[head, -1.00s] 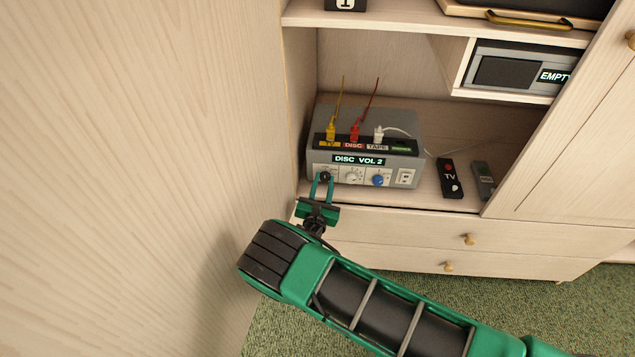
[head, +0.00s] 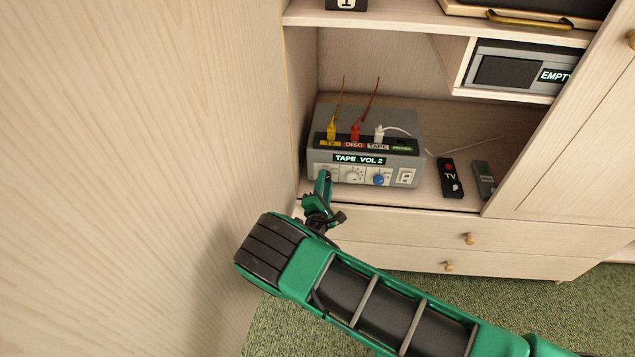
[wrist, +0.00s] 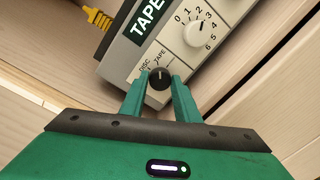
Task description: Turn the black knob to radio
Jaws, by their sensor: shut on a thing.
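The black knob (wrist: 159,78) is at the left end of the grey box's front. In the wrist view its white mark points up toward the TAPE label (wrist: 160,58), with DISC (wrist: 145,69) to the left; I cannot read a radio label. My green gripper (head: 322,182) is shut on the knob, one finger on each side, and mostly hides it in the head view. The display (head: 359,159) on the grey box (head: 400,160) reads TAPE VOL 2.
A white volume dial (head: 353,175) and a blue knob (head: 378,179) are right of the black knob. Yellow, red and white plugs stand in the box's top. A TV remote (head: 450,178) and a grey remote (head: 484,178) lie to the right. A wooden panel (head: 200,130) stands close on the left.

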